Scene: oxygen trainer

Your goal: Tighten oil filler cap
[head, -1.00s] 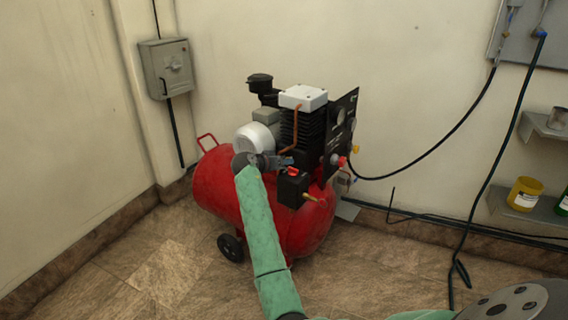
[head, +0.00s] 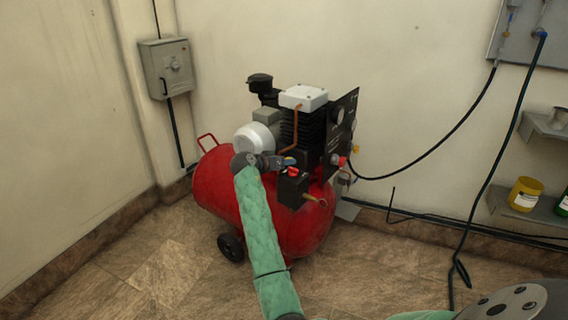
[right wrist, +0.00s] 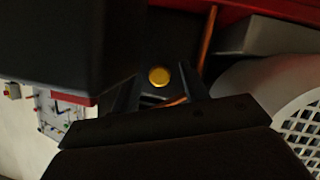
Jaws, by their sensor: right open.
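A small round yellow cap (right wrist: 159,77), which looks like the oil filler cap, shows in the middle of the right wrist view. My right gripper (head: 283,161) is at the near side of the compressor's pump block (head: 303,130), just above a black box with a red knob (head: 292,171). It is open, with nothing held between its fingers. In the right wrist view the yellow cap appears in the gap ahead of the dark gripper; I cannot tell whether they touch. I cannot make out the cap in the head view. My left gripper is not in view.
The red compressor tank (head: 215,186) stands on the tiled floor near the wall. A silver motor cover (head: 257,138) and a copper pipe (head: 296,132) sit close to the gripper. A black gauge panel (head: 342,125) is to the right. Floor at the left is clear.

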